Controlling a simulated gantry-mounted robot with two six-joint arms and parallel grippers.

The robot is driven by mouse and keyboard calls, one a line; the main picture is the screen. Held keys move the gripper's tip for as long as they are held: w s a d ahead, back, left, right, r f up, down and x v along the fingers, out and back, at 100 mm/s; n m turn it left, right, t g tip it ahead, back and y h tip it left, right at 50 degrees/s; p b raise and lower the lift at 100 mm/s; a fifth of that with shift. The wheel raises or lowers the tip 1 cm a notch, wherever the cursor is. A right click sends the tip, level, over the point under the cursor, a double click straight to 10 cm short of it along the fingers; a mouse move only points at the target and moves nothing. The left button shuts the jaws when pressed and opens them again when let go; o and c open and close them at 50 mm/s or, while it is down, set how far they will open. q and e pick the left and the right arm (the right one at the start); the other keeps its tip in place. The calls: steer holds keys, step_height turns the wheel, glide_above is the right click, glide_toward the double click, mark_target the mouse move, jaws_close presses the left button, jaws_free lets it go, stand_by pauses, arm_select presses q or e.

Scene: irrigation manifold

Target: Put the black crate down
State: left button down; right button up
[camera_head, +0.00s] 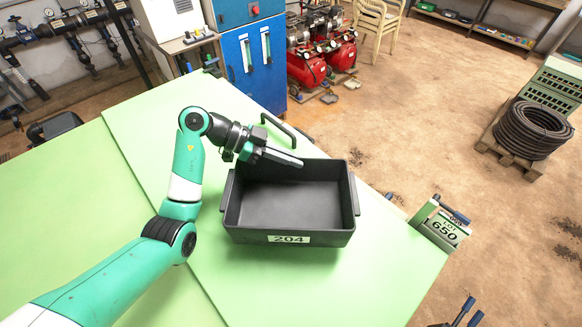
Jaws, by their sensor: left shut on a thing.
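The black crate (290,205) is an open, empty-looking box with a "204" label on its front wall and side handles. It is upright over the green tabletop (340,290), near its far right edge. A dark shadow lies close under its front; I cannot tell whether its bottom touches the table. The exact grip spot is partly hidden by the fingers. My right gripper is not in view.
Bare green tabletop lies left and in front of the crate. Beyond the edge are a blue cabinet (253,62), red compressors (306,70) and a coiled black hose (530,130) on the floor.

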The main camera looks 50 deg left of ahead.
arm_select(q)
steer(key=shift+w+a+f, duration=0.15)
steer(key=shift+f, duration=1.7)
steer(key=c, duration=1)
jaws_free()
steer(key=shift+f, duration=0.1)
steer(key=shift+a+r, duration=0.2)
steer(key=shift+r, duration=0.05)
glide_toward(289, 166)
steer(key=shift+a+f, duration=0.15)
steer(key=shift+a, duration=0.6)
